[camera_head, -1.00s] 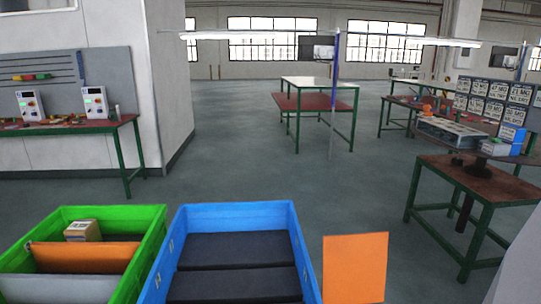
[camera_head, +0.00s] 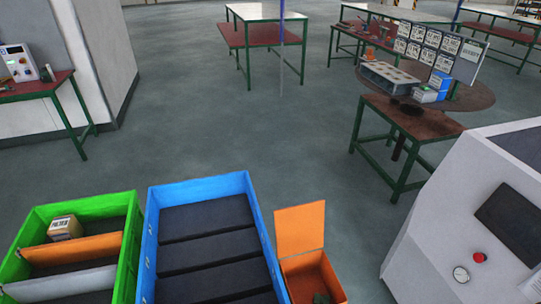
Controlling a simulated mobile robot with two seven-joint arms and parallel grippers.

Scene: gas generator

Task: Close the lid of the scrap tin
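The scrap tin (camera_head: 318,272) is an orange open box at the bottom middle of the head view, just right of the blue crate. Its orange lid (camera_head: 300,229) stands up, roughly upright, at the tin's far side. A dark object (camera_head: 321,298) shows inside the tin, cut by the picture's lower edge. The tin's near side is out of view. Neither of my grippers shows in the head view.
A blue crate (camera_head: 251,195) with dark slats stands left of the tin, and a green crate (camera_head: 128,240) with dividers and a small box (camera_head: 65,227) is further left. A grey machine (camera_head: 440,225) with a screen stands at the right. Floor beyond the tin is clear.

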